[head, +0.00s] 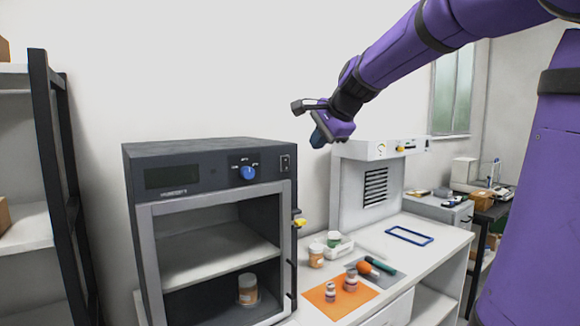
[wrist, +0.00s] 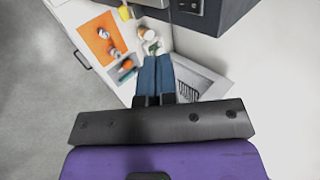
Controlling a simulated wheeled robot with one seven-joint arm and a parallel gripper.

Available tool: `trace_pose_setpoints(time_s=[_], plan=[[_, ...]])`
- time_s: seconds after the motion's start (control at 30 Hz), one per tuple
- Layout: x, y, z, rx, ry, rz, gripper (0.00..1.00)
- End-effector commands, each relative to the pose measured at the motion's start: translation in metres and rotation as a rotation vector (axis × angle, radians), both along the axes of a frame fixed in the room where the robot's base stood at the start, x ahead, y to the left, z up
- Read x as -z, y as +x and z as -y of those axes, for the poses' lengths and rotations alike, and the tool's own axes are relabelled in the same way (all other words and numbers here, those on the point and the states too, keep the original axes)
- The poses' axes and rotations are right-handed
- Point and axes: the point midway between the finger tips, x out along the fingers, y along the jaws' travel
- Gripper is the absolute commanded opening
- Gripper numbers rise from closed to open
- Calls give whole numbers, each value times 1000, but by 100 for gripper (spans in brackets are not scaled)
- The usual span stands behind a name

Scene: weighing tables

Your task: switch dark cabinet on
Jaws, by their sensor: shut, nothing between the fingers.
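The dark cabinet (head: 215,150) stands on the table at the left in the head view. Its front panel has a dark display (head: 172,177), a blue knob (head: 248,172) and a small black switch (head: 285,163) at the right end; the switch's position is too small to tell. Part of the cabinet (wrist: 222,12) also shows at the top of the wrist view. My gripper (head: 321,136) is in the air right of the cabinet and above it, apart from it. Its blue fingers (wrist: 155,75) are together and empty.
A yellow handle (head: 300,222) sticks out at the cabinet's right edge. A pale vented unit (head: 350,200) stands further right. Jars (head: 316,256), an orange mat (head: 325,302) and a blue frame (head: 409,236) lie on the white table. A jar (head: 248,289) stands inside the cabinet.

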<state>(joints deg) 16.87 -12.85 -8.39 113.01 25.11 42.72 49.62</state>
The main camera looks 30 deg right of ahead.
Motion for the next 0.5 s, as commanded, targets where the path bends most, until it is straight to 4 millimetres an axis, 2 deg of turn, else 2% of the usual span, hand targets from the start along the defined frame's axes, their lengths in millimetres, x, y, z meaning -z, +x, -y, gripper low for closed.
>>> trace_pose_setpoints(time_s=[0.27,0.5], plan=[[7,6,-1,-2,1,-3,0],[36,33,-2,-4,0,-5,0]])
